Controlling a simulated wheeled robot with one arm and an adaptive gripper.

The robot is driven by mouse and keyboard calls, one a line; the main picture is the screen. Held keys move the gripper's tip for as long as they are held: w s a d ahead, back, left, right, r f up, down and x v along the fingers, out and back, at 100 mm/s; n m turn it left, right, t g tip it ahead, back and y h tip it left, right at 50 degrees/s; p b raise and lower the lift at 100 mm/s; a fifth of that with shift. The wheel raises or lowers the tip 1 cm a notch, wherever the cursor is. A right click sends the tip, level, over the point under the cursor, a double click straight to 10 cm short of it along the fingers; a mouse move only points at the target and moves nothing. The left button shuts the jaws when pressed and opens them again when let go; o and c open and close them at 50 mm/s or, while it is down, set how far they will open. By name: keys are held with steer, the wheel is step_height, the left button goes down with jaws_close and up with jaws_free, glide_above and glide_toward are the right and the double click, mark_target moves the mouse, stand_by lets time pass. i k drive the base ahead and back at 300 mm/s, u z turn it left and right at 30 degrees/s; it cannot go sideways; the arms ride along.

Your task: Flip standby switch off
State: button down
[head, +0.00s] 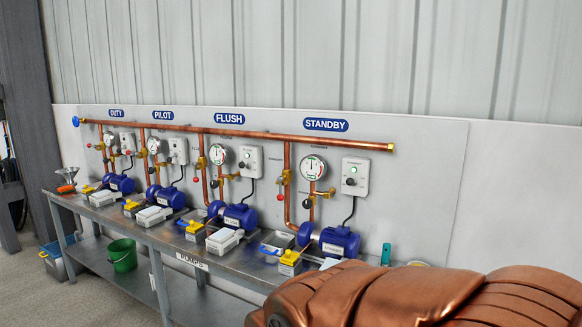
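The standby sign (326,125) is the rightmost of the blue signs on the grey wall panel. Below it and to the right is a light grey control box (362,180) with a small dark knob (350,182) on its face. A small green spot shows above the knob. The knob's setting is too small to read. A cable runs from the box down to the blue standby pump (338,243) on the bench. A copper-coloured link, mine, fills the lower right. My gripper is not in view.
Flush (229,118), pilot (162,115) and duty (116,113) stations have similar boxes. A copper pipe (250,134) runs above. A green bucket (122,256) sits on the lower shelf.

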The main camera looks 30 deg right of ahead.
mark_target(350, 182)
steer(key=z, duration=0.25)
steer(key=i, duration=1.5)
steer(key=z, duration=0.6)
